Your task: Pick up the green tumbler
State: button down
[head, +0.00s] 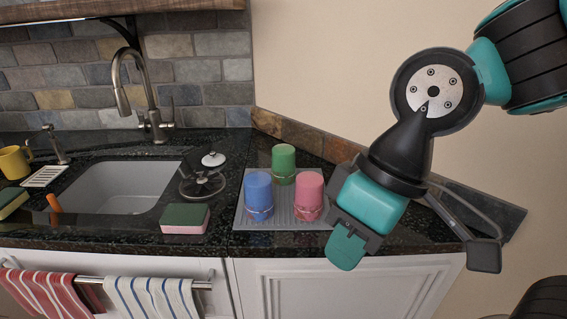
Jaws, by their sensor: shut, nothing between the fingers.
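The green tumbler (283,162) stands on a grey ribbed mat (280,221) on the dark counter, behind a blue tumbler (258,192) and a pink tumbler (309,194). All three look upright, with their wider plain ends up. My gripper (346,249) is to the right and in front of the tumblers, near the counter's front edge. It points downward, is shut and holds nothing. It is apart from the green tumbler.
A sponge (185,218) lies left of the mat, with a dark round rack with a white knob (213,159) behind it. The sink (125,187) and faucet (153,120) are farther left. A wall with a stone backsplash (308,140) closes the counter's back right.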

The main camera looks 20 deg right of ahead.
aim_at(282, 165)
jog(key=u, duration=2.35)
jog(key=i, duration=0.65)
jog(key=z, duration=2.5)
jog(key=i, duration=0.5)
jog(key=z, duration=0.05)
